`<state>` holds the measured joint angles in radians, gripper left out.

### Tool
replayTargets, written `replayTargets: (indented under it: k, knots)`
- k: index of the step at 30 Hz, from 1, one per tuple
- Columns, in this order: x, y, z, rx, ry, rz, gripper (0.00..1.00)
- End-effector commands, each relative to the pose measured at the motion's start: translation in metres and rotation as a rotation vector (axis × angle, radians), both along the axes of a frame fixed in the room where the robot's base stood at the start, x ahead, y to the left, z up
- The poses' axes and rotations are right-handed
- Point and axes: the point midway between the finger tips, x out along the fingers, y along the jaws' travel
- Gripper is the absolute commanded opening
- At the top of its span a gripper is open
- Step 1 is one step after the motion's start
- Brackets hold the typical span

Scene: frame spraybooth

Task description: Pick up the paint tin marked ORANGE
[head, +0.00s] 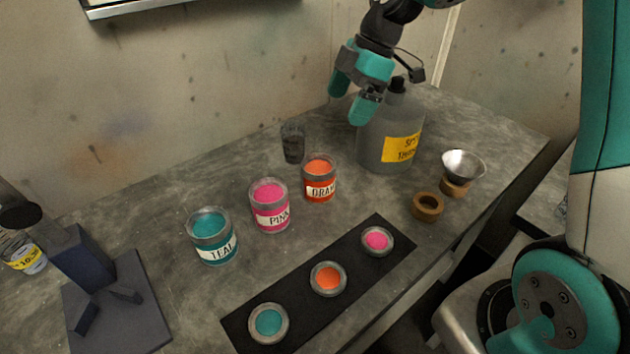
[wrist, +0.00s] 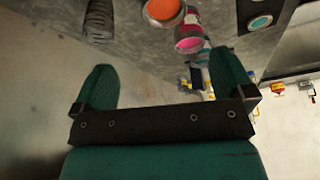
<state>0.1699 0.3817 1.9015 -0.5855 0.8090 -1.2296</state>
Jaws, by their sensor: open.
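The orange paint tin (head: 319,181) stands open and upright on the grey bench, with its label partly turned to the right. It also shows at the top of the wrist view (wrist: 163,10). The pink tin (head: 270,207) and the teal tin (head: 212,238) stand to its left in a row. My gripper (head: 350,98) is open and empty, in the air above and behind the orange tin, in front of the grey thinner jug. In the wrist view its two fingers (wrist: 165,88) are wide apart with nothing between them.
A grey jug with a yellow label (head: 375,145) stands right behind the orange tin. A dark cup (head: 293,143) stands behind it to the left. A black strip (head: 300,302) with three lids lies in front.

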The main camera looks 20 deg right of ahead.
Motion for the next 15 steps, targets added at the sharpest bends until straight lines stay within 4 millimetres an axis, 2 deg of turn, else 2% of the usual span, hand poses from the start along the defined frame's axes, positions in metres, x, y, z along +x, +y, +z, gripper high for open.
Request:
replayTargets:
  k: [15]
  knots:
    - [0.001, 0.038, -0.094, -0.001, 0.004, 0.001, 1.0]
